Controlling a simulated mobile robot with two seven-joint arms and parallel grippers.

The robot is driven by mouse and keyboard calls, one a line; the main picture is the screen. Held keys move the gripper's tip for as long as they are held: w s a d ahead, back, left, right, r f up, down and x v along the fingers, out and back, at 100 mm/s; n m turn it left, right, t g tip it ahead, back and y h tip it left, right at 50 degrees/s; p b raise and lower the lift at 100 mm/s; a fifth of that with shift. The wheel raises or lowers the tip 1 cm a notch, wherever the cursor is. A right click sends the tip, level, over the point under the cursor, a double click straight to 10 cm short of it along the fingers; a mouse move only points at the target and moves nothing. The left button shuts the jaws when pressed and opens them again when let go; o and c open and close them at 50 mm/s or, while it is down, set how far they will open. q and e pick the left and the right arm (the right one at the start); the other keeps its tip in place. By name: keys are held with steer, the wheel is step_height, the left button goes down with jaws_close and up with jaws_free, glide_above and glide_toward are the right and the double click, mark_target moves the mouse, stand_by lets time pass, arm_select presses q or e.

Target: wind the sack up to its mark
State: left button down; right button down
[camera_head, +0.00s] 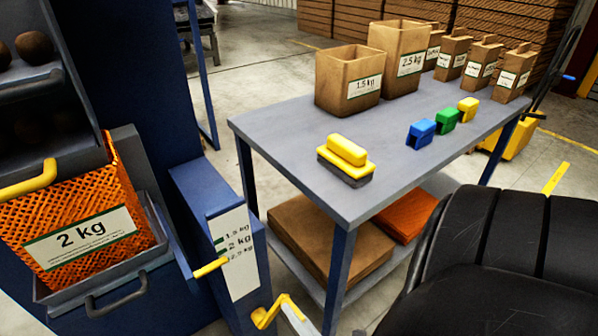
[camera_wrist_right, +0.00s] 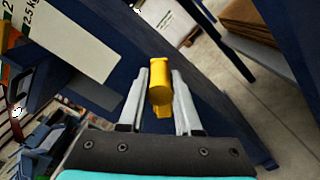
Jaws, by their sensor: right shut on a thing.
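An orange mesh sack (camera_head: 75,215) with a "2 kg" label hangs in a grey holder at the left of the head view. On the blue post beside it is a white scale (camera_head: 238,262) marked 1.5, 2 and 2.5 kg. A yellow pointer (camera_head: 210,267) sits below the 2 kg line, near the 2.5 kg line. A yellow crank handle (camera_head: 272,311) is low on the post. My right gripper (camera_head: 297,317) is at it, mostly cut off by the picture's lower edge. In the wrist view its fingers (camera_wrist_right: 160,92) are shut on the yellow crank grip (camera_wrist_right: 159,82). My left gripper is not seen.
A grey table (camera_head: 300,130) stands to the right, close to the crank. It holds paper sacks (camera_head: 348,78), a yellow-topped brush-like block (camera_head: 346,158) and blue, green and yellow clips (camera_head: 421,132). Its lower shelf holds folded brown sacks (camera_head: 325,240). A yellow handle (camera_head: 28,180) juts out above the mesh sack.

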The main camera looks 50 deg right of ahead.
steer(key=shift+w+a+r, duration=0.3)
steer(key=shift+a+r, duration=0.1)
steer(key=shift+r, duration=0.2)
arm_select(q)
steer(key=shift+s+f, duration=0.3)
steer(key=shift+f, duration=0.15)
arm_select(e)
steer(key=shift+a, duration=0.2)
steer(key=c, duration=0.6)
jaws_free()
steer(key=shift+f, duration=0.1)
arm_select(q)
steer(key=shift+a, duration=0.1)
arm_select(e)
steer(key=shift+s, duration=0.1)
steer(key=shift+s, duration=0.1)
